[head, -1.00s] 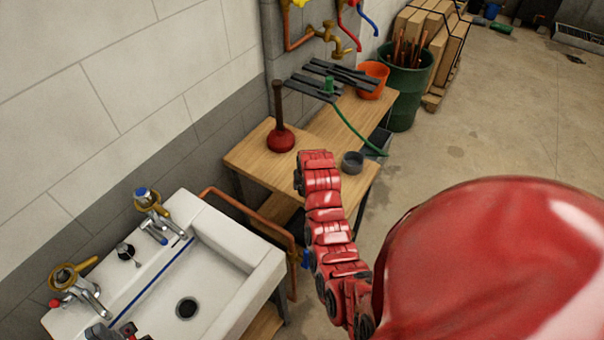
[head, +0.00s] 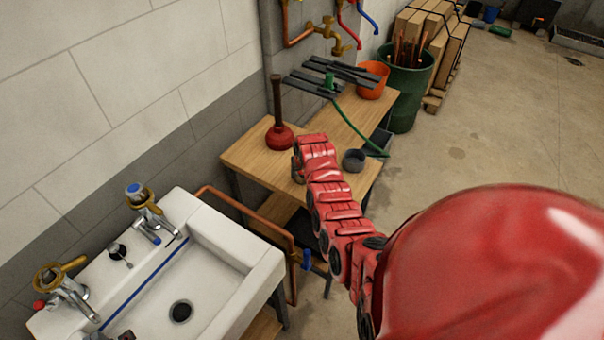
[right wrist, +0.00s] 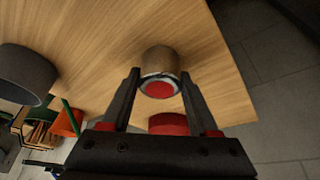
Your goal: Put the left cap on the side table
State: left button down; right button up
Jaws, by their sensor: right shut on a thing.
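The left cap (right wrist: 159,76), a short tan cylinder with a metal rim and red face, sits between the fingers of my right gripper (right wrist: 160,88). The gripper is shut on it. The side table (head: 252,158) is wooden, and the cap shows against its top; I cannot tell whether it touches. In the head view my right gripper (head: 298,170) is a dark bit at the table's front, and my arm hides the cap. A small dark and red piece at the bottom left edge may be my left gripper (head: 112,336); its fingers are not clear.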

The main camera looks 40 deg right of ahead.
jog(key=o, duration=1)
jog(key=shift+f, duration=0.1)
jog(key=shift+c, duration=0.2)
jog(key=o, duration=0.5)
jog(key=shift+c, duration=0.2)
